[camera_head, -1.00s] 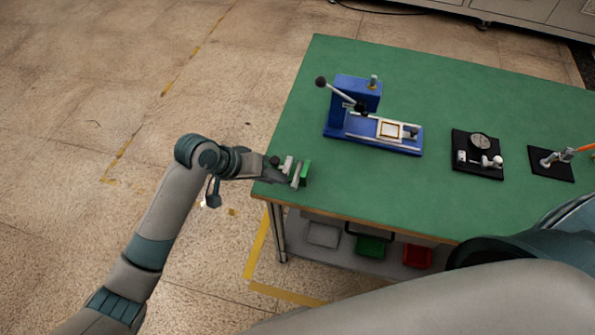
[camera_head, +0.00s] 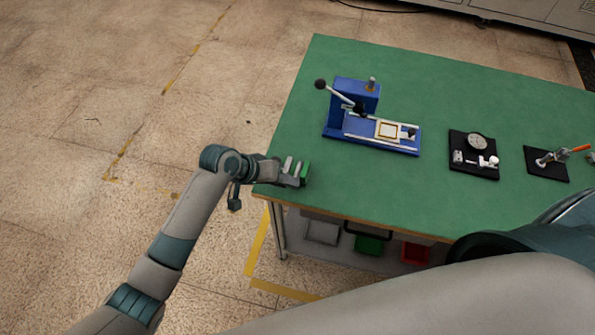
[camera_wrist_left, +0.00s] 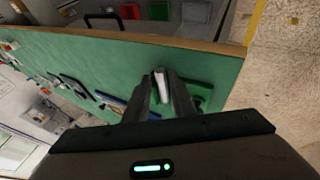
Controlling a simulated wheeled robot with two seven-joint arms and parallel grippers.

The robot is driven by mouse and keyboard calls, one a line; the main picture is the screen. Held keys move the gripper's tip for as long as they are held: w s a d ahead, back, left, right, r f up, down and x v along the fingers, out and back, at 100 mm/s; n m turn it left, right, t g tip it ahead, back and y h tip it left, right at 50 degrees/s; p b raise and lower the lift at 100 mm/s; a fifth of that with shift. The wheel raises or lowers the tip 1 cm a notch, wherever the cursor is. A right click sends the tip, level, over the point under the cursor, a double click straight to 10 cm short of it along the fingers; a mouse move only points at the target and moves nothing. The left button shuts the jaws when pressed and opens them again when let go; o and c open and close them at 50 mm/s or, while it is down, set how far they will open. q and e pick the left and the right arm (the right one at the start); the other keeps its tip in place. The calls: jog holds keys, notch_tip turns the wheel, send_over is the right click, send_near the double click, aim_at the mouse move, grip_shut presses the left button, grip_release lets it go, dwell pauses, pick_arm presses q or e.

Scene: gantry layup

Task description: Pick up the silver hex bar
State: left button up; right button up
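The silver hex bar (camera_wrist_left: 162,86) shows in the left wrist view as a bright, narrow piece between the two dark fingers of my left gripper (camera_wrist_left: 163,78). Whether the fingers touch it cannot be told. A green block (camera_wrist_left: 202,97) lies just beyond the right finger. In the head view my left gripper (camera_head: 294,172) is low at the table's near left corner. Pale upright pieces and the green block (camera_head: 305,173) show at its tips; I cannot tell clearly which pale piece is the bar.
The green table (camera_head: 380,195) holds a blue lever press (camera_head: 350,100), a dial gauge on a black plate (camera_head: 475,160) and a toggle clamp with an orange handle (camera_head: 548,160). Grey, green and red bins (camera_head: 368,245) sit on the shelf below. The tabletop between gripper and press is clear.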

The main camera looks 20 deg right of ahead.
pick_arm(q)
jog(key=shift+d+f, duration=0.4)
jog(key=shift+f, duration=0.2)
grip_shut()
jog(key=shift+r, duration=0.1)
jog(key=shift+w+r, duration=0.1)
jog(key=shift+r, duration=0.35)
jog(key=r, duration=0.1)
jog(key=r+b, duration=0.2)
jog(key=shift+s+d+r, duration=0.15)
jog(key=shift+s+d, duration=0.15)
jog(key=shift+d, duration=0.1)
jog(key=s+d+r+b, duration=0.3)
jog(key=s+d+r, duration=0.3)
jog(key=d, duration=0.2)
jog(key=shift+d+r, duration=0.35)
jog(key=shift+d, duration=0.05)
